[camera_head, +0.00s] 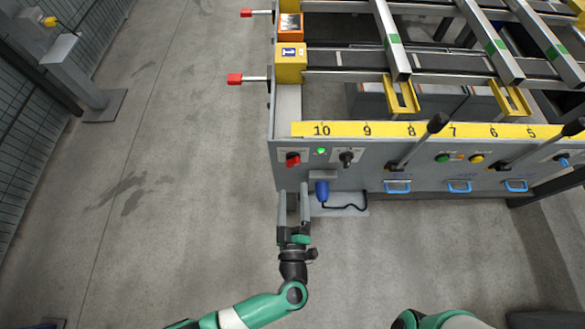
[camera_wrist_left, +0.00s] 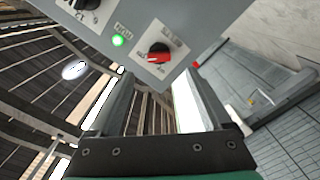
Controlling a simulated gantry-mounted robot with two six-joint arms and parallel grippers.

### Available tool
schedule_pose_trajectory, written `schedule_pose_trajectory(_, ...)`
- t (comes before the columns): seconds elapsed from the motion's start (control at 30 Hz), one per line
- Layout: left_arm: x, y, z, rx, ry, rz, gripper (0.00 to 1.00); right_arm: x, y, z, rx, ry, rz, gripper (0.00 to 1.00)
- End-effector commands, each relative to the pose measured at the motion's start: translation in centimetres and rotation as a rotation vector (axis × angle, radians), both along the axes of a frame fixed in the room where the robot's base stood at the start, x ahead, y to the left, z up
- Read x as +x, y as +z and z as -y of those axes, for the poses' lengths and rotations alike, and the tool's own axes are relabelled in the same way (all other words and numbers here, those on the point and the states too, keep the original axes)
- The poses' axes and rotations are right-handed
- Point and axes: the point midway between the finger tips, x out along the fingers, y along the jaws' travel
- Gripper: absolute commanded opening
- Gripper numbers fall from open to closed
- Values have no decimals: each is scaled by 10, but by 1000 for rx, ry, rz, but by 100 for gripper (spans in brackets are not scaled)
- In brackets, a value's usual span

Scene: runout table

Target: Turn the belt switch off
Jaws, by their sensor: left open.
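A red rotary switch (camera_head: 293,159) sits on a white plate at the left end of the grey control panel (camera_head: 375,158). It also shows in the left wrist view (camera_wrist_left: 158,54), with red and black parts. A green lamp (camera_head: 321,151) glows beside it, and a black rotary knob (camera_head: 347,157) is farther right. The labels are too small to read, so I cannot tell which is the belt switch. My left gripper (camera_head: 293,195) is open and empty, just in front of and below the red switch, apart from it. My right gripper is out of frame.
A blue plug-like device (camera_head: 322,191) with a black cable hangs right of my left gripper. Black-knobbed levers (camera_head: 437,123) and blue handles (camera_head: 397,187) line the panel. Red-tipped rods (camera_head: 235,79) stick out left. The floor left of the table is clear.

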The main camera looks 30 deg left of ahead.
Motion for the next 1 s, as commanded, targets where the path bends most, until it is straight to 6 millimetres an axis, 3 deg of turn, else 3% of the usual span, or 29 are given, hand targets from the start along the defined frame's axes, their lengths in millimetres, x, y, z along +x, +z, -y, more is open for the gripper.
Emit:
schedule_pose_trajectory(0.03, 11, -5, -7, -4, 7, 3, 82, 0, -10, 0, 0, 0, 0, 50)
schedule_pose_trajectory(0.3, 60, -4, -30, -2, 3, 3, 82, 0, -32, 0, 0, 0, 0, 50)
schedule_pose_trajectory(0.47, 72, -1, -35, -1, 1, 3, 82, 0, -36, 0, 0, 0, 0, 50)
schedule_pose_trajectory(0.7, 73, 1, -35, 0, 0, 2, 82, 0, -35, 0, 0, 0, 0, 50)
schedule_pose_trajectory(1.0, 73, 0, -35, -1, 0, 2, 30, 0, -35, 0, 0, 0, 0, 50)
